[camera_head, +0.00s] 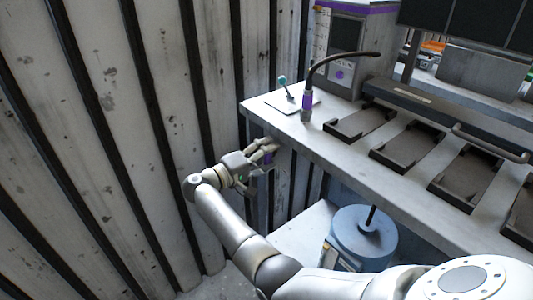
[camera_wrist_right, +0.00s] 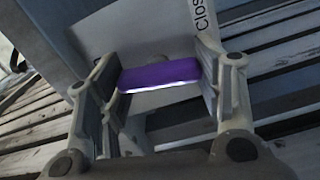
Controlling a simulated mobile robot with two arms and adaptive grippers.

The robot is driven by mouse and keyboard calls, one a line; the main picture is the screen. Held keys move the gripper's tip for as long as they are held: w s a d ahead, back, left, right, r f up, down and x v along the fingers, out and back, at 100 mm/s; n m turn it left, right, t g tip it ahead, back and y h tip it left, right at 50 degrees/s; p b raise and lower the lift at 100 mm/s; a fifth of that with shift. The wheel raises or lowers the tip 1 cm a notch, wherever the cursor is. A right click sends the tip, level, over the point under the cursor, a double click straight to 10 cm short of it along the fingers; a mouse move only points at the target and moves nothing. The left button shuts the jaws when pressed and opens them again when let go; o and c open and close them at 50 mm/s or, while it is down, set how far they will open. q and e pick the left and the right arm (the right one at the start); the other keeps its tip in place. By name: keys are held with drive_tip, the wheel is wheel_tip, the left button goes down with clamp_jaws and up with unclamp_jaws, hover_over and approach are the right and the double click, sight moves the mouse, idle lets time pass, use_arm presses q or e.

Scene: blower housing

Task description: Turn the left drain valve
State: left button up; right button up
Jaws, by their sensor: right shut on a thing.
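My right gripper (camera_head: 264,158) is at the left end of the workbench, below and beside its edge. In the right wrist view, my right gripper (camera_wrist_right: 160,85) has its two fingers on either side of a purple valve handle (camera_wrist_right: 160,74) and is shut on it. The handle lies almost level across the picture, in front of a light grey panel. A label beginning "Clos" (camera_wrist_right: 202,18) is on that panel, cut off by the frame. In the head view the handle is mostly hidden by the fingers. My left gripper is not in view.
A ribbed metal wall (camera_head: 110,130) stands close to the left of my arm. The grey workbench (camera_head: 290,128) holds black trays (camera_head: 405,147), a gooseneck device (camera_head: 308,100) and a small lever (camera_head: 285,84). A blue-grey cylinder (camera_head: 362,240) stands below the bench.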

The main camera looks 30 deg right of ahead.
idle(0.3)
drive_tip(key=o, duration=1)
drive_tip(key=shift+w, duration=0.1)
drive_tip(key=shift+o, duration=0.2)
drive_tip(key=s+a, duration=0.1)
drive_tip(key=a, duration=1.1)
